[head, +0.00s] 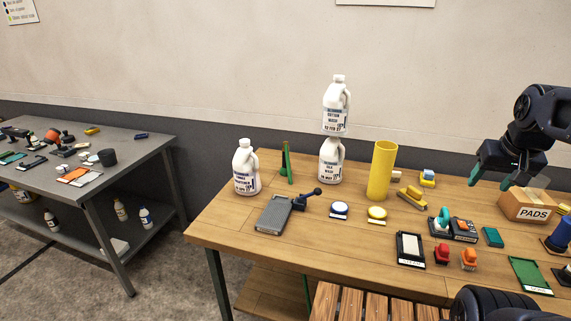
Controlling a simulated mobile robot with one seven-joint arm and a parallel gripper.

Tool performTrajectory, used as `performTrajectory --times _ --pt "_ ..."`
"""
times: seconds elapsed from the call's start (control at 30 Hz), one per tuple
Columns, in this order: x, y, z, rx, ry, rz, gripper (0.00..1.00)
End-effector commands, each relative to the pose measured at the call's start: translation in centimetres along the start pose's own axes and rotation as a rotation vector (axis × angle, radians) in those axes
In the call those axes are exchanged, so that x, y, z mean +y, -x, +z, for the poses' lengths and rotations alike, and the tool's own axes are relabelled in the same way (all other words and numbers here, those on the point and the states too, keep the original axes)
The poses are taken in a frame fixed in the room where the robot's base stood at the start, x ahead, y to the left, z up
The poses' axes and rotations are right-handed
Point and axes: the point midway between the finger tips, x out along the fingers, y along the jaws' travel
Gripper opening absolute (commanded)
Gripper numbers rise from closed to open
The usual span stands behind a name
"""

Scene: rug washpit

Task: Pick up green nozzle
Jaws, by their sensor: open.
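A slim upright green piece (286,165) stands near the back of the wooden table, between two white jugs; it looks like the green nozzle, but it is small and I cannot be sure. A small teal piece (444,216) sits upright on a dark holder further right, its shape unclear. My gripper (493,179) is at the right, above the table's back area and beside the PADS box. Its dark, green-tipped fingers are apart with nothing between them. It is well to the right of the upright green piece.
White jugs (245,168) stand at the back left, with one jug (336,108) stacked on another (330,161). A yellow cylinder (381,171) stands between them and my gripper. The PADS box (529,206) is at right. A grey table (132,151) is at far left.

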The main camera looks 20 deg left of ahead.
Motion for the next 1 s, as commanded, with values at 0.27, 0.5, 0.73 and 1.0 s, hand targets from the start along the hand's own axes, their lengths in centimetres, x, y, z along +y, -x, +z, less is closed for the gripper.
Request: performTrajectory --times 0.27,0.5,0.73,1.0 --pt "-0.4 4.4 -3.0 -0.004 0.057 0.006 0.56" --pt "-1.9 5.3 -7.2 -0.015 0.275 0.029 0.56" --pt "-5.0 6.1 -13.6 -0.031 0.599 0.053 0.56" --pt "-11.0 6.1 -21.9 -0.049 1.051 0.07 0.56"
